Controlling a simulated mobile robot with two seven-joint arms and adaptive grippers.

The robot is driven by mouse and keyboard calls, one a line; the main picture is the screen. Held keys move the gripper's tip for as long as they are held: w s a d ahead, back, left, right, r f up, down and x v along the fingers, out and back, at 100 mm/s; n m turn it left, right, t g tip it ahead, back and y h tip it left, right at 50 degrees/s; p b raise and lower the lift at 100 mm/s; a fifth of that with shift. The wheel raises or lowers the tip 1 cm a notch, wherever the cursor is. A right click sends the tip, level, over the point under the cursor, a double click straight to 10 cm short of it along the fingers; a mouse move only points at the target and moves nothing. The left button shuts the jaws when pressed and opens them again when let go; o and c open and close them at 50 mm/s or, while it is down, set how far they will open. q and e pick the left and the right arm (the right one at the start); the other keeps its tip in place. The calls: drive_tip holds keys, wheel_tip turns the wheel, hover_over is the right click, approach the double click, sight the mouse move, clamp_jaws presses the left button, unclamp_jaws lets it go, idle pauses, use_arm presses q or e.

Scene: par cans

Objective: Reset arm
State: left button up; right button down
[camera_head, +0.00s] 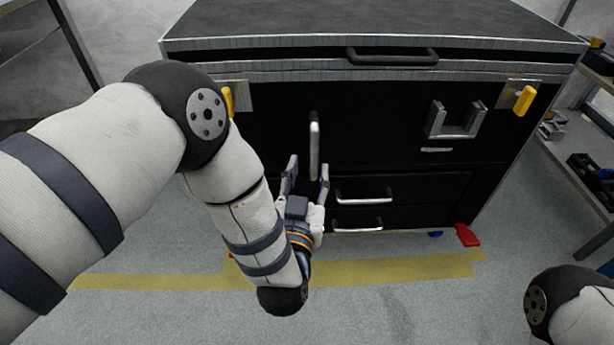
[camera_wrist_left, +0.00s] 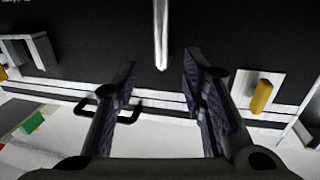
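My left gripper (camera_head: 307,176) is open and empty in front of the black cabinet (camera_head: 270,130). Its two fingers point up toward the cabinet front, just below a vertical silver handle (camera_head: 314,146). In the left wrist view the open fingers (camera_wrist_left: 160,90) stand apart, and the vertical handle (camera_wrist_left: 161,35) lies beyond and between them, with nothing held. Of my right arm (camera_head: 565,308) only a part shows at the lower right of the head view; its gripper is out of view.
The cabinet has a black top handle (camera_head: 392,57), yellow latches (camera_head: 524,100) and drawer handles (camera_head: 363,195). A red foot (camera_head: 467,235) and yellow floor tape (camera_head: 400,270) lie below. Shelves (camera_head: 580,150) stand at the right, another at the left. The floor in front is clear.

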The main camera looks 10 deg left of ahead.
use_arm(q)
drive_tip(key=shift+s, duration=0.9)
drive_tip(key=shift+f, duration=0.1)
